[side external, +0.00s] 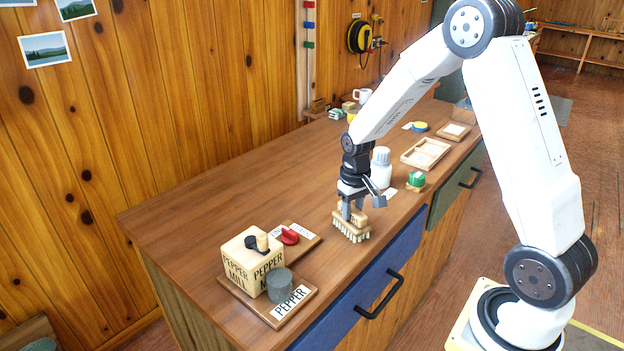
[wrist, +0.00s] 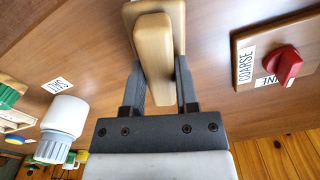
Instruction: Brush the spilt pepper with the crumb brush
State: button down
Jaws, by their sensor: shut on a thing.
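The crumb brush (side external: 351,230) has a pale wooden body and light bristles pointing down. My gripper (side external: 352,208) is shut on its raised wooden grip, near the front edge of the counter. In the wrist view the brush (wrist: 154,45) stands between the two dark fingers of my gripper (wrist: 158,88). The bristles are at or just above the counter; I cannot tell whether they touch. No spilt pepper can be made out in either view.
The counter (side external: 225,205) behind is clear.

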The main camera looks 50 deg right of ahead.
jog(key=shift+w, duration=3.3)
jog(key=shift+w+r, duration=0.15)
jog(key=shift+r, duration=0.05)
notch_tip(320, 180, up, 8)
jog(key=shift+f, duration=0.15)
